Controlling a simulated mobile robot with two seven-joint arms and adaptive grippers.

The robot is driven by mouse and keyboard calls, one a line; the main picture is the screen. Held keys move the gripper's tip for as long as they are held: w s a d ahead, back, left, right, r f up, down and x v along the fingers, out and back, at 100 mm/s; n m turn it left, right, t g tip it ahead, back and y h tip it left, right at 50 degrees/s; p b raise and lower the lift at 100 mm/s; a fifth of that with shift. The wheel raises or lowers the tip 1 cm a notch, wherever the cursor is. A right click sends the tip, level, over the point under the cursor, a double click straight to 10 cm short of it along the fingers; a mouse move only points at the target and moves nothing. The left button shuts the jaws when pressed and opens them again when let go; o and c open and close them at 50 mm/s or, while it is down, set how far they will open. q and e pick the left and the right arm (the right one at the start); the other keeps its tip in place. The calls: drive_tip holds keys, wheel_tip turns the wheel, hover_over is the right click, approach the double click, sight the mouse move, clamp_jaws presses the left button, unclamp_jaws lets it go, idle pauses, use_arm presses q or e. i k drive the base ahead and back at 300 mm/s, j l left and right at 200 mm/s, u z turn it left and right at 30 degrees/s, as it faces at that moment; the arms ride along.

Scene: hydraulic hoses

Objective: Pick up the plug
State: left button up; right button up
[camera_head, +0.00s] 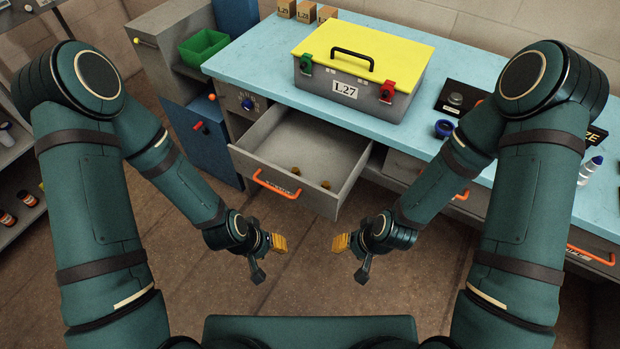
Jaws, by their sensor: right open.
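Two small brass-coloured fittings lie apart on the floor of the open drawer (275,152), one farther back (295,170) and one nearer the front right (326,185). They are too small to tell which is the plug. My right gripper (342,243) is open and empty, in front of the drawer's front right corner and apart from it. My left gripper (278,242) hangs in front of the drawer front, its yellow fingers pointing right. It holds nothing that I can see, and its finger gap is unclear.
A grey toolbox (395,107) with a yellow lid stands on the blue worktop (245,62). The drawer's orange handle (277,187) sticks out in front. A green bin (203,47) is at the back left, and shelves with bottles (27,197) are at the left. The floor is clear.

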sight(296, 170)
drive_tip(key=j+z, duration=0.1)
drive_tip(key=z, duration=0.35)
drive_tip(key=j+z, duration=0.15)
drive_tip(key=z, duration=0.25)
drive_tip(key=i, duration=0.4)
